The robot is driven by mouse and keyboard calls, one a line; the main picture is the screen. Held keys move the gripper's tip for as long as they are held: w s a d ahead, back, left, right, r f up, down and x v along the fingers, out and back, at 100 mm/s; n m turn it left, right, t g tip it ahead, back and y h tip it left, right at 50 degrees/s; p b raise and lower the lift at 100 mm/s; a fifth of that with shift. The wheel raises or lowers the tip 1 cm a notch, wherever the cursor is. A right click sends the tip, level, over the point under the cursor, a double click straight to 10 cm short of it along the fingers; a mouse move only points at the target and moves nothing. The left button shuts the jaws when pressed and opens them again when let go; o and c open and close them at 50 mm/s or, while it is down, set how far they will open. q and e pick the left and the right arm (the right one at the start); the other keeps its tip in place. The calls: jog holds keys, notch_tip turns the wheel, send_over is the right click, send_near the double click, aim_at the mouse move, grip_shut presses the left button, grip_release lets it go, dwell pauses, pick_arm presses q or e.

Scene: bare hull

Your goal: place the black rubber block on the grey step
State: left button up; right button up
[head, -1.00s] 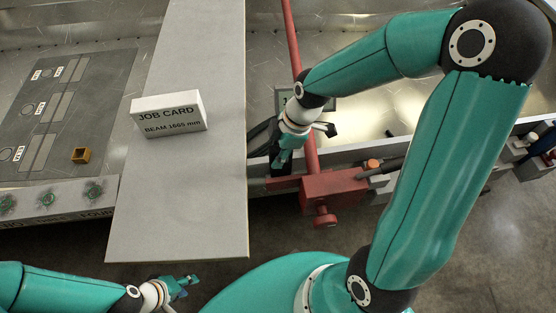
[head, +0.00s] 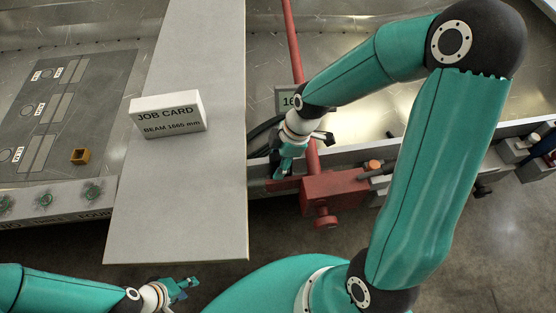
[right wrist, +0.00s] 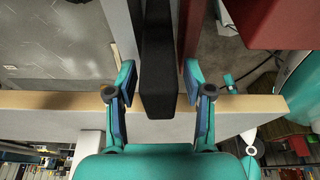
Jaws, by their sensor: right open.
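In the right wrist view the black rubber block (right wrist: 158,60) stands long and dark between the two fingers of my right gripper (right wrist: 158,108). The fingers are open, with a gap visible on each side of the block. In the head view my right gripper (head: 285,166) is at the hull wall, beside the right edge of the wide grey board. My left gripper (head: 186,287) is low at the left, away from the block, with its fingers too small to judge. I cannot tell for sure which surface is the grey step.
A white job card (head: 168,115) stands on the grey board (head: 180,210). A red clamp (head: 335,190) and red bar (head: 293,45) are close to my right gripper. A small yellow-brown square holder (head: 80,156) sits on the dark panel at the left.

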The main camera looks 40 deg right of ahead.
jog(key=shift+r, duration=0.1)
jog(key=shift+r, duration=0.2)
jog(key=p+v, duration=0.2)
jog(key=v, duration=0.8)
jog(key=shift+d+r, duration=0.1)
jog(key=shift+r, duration=0.05)
jog(key=shift+s+d+r, duration=0.2)
jog(key=shift+r, duration=0.4)
